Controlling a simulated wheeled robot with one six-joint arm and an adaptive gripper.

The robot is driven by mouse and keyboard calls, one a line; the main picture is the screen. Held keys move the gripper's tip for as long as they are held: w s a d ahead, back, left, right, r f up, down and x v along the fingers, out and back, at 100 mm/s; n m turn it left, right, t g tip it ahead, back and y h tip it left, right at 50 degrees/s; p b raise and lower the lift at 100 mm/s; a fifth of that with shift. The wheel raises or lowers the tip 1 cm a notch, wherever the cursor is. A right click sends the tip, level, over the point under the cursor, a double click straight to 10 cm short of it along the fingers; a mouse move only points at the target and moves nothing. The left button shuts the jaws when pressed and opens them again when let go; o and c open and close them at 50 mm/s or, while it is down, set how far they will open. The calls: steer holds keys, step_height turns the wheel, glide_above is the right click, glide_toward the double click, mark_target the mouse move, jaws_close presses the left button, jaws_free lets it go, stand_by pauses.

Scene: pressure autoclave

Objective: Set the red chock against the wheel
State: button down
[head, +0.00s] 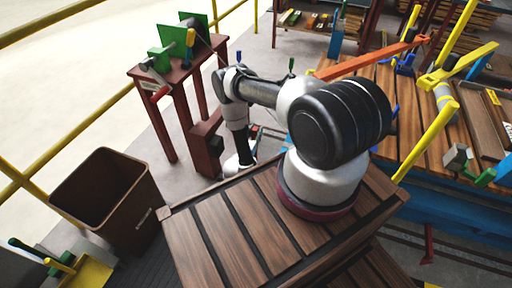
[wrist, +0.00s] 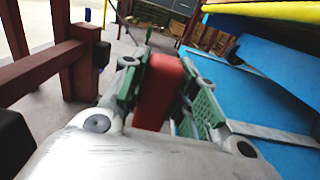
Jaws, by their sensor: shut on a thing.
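My gripper (wrist: 163,82) is shut on the red chock (wrist: 160,92), which sits upright between its two green-padded fingers in the wrist view. The chock's lower end is hidden behind the gripper body. In the head view my arm reaches down to the floor between the dark red stand and the blue-sided bench, and I cannot make out the fingers or the chock there. I cannot pick out the wheel in either view.
A blue side panel (wrist: 270,95) runs close along the right of my gripper. Dark red stand legs (wrist: 78,62) are at left. A brown bin (head: 142,208) stands at lower left in the head view, and a plank-topped bench (head: 392,112) at right. Grey floor lies ahead.

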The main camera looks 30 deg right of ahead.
step_height(320, 180, down, 8)
steer(key=c, duration=1.1)
jaws_free()
steer(key=shift+a, duration=0.1)
